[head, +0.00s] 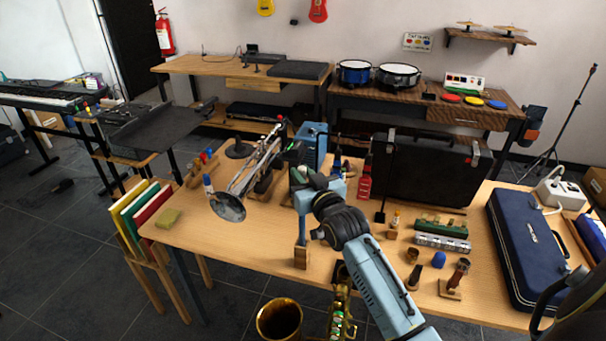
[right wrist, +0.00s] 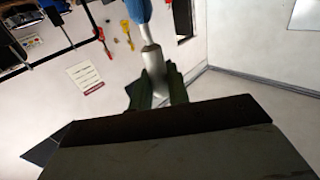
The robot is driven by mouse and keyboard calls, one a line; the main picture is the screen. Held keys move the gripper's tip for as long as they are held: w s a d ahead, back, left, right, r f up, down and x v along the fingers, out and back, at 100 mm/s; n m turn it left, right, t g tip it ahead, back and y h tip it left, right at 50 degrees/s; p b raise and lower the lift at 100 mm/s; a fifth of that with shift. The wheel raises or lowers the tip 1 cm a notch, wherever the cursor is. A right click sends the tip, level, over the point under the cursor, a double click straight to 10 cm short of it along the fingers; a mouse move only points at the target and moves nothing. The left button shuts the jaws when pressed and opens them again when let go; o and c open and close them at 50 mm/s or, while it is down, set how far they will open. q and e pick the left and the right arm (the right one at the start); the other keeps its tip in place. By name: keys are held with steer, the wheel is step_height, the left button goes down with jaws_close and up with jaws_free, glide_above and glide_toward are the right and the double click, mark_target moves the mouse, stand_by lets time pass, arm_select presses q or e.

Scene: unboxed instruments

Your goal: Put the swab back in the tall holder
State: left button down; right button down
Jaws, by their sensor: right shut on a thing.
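My right gripper (head: 298,160) is above the middle of the wooden table, near the bell-ended brass instrument. In the right wrist view its dark green fingers (right wrist: 158,88) are shut on a slim thing with a pale grey shaft (right wrist: 151,60) and a blue part (right wrist: 137,10), which I take to be the swab. In the head view the held thing is hard to make out behind the gripper. A wooden upright block (head: 302,257) stands on the table below the gripper; I cannot tell whether it is the tall holder. My left gripper is not in view.
The table's front left is mostly clear.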

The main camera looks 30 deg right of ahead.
steer(key=shift+f+b, duration=0.85)
steer(key=shift+f, duration=0.6)
stand_by(0.3)
